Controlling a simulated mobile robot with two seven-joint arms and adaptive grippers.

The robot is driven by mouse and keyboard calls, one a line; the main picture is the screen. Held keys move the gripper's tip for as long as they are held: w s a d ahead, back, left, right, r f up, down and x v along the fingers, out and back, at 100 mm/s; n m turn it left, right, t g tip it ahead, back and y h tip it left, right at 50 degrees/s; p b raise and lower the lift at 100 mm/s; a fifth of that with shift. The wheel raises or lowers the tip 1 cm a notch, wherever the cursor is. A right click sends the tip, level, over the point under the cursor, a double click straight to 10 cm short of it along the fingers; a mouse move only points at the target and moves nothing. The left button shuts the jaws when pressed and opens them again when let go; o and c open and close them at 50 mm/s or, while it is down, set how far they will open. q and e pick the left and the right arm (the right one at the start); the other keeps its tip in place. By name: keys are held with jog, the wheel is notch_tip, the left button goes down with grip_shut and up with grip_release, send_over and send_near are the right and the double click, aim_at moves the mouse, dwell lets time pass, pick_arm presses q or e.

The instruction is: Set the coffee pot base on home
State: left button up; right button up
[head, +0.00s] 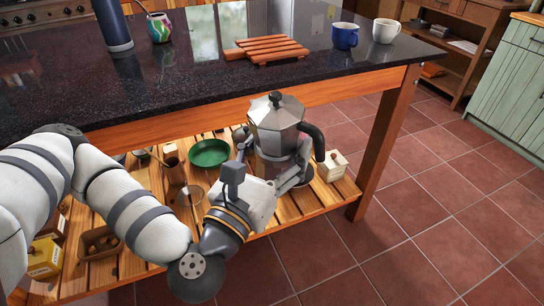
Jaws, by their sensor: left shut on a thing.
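The coffee pot (274,132) is a silver, faceted moka pot with a dark lid knob and a black handle on its right. It is upright, in front of the table's front edge and above the lower slatted shelf. My left gripper (290,168) is shut on its lower part, which the fingers and wrist partly hide. A wooden slatted trivet (268,48) lies on the dark tabletop, behind the pot and apart from it. Nothing in view is marked as home. My right gripper is not in view.
The dark stone tabletop (190,85) has free room left of the trivet. A blue mug (345,36), a white mug (386,31), a dark blue bottle (113,24) and a patterned cup (159,28) stand on it. The lower shelf holds a green bowl (208,153) and several other items.

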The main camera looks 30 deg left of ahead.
pick_arm(q)
jog(key=shift+d+f, duration=0.2)
jog(key=shift+d, duration=0.05)
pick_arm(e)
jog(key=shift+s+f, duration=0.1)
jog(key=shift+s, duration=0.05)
pick_arm(q)
jog(key=shift+w+a, duration=0.15)
jog(key=shift+a, duration=0.05)
